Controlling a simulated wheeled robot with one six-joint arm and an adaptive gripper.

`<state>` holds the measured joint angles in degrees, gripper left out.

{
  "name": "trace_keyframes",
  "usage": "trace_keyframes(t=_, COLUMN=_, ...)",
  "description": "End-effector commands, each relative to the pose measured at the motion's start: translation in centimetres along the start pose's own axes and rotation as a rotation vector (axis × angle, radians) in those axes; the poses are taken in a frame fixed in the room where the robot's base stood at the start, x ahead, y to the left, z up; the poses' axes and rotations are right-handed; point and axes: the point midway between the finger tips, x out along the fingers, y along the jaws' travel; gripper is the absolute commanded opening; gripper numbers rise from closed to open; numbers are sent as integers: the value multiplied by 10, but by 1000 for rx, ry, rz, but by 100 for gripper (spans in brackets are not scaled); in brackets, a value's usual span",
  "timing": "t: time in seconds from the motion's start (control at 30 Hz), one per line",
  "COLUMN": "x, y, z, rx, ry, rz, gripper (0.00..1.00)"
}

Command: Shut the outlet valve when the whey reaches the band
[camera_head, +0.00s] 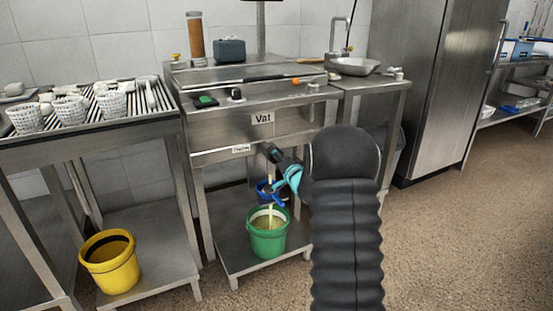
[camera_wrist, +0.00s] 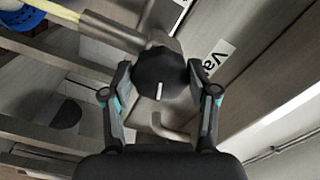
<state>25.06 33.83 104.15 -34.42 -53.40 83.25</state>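The outlet valve has a round black knob (camera_wrist: 161,70) with a white mark, on a metal pipe (camera_wrist: 115,30); it also shows under the vat front (camera_head: 273,153). My gripper (camera_wrist: 160,68) has one finger on each side of the knob, very close to it; I cannot tell whether they touch. In the head view my gripper (camera_head: 280,165) is at the valve. A pale yellow whey stream (camera_head: 270,212) runs through a blue strainer (camera_head: 265,193) into a green bucket (camera_head: 268,244). Yellowish whey shows inside; the band's exact relation to its level is unclear.
The steel vat (camera_head: 220,125) stands above the bucket's shelf (camera_head: 232,258). A yellow bucket (camera_head: 110,268) with a dark inner band sits on the left shelf, under a rack of white perforated baskets (camera_head: 112,104). The floor (camera_head: 450,240) at right is clear.

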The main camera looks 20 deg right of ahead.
Motion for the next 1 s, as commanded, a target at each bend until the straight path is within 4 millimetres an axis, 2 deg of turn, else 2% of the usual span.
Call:
trace_keyframes(t=0.03, x=0, y=0, z=0, rx=0, ry=1, rz=0, gripper=75)
trace_keyframes(t=0.07, x=0, y=0, z=0, rx=0, ry=0, rz=0, gripper=82)
trace_keyframes(t=0.37, x=0, y=0, z=0, rx=-1, ry=0, rz=0, gripper=82)
trace_keyframes(t=0.5, x=-7, y=0, z=-1, rx=-1, ry=1, rz=0, gripper=82)
trace_keyframes(t=0.67, x=-30, y=0, z=-1, rx=-1, ry=1, rz=1, gripper=82)
trace_keyframes(t=1.0, x=-95, y=0, z=-1, rx=0, ry=2, rz=2, gripper=82)
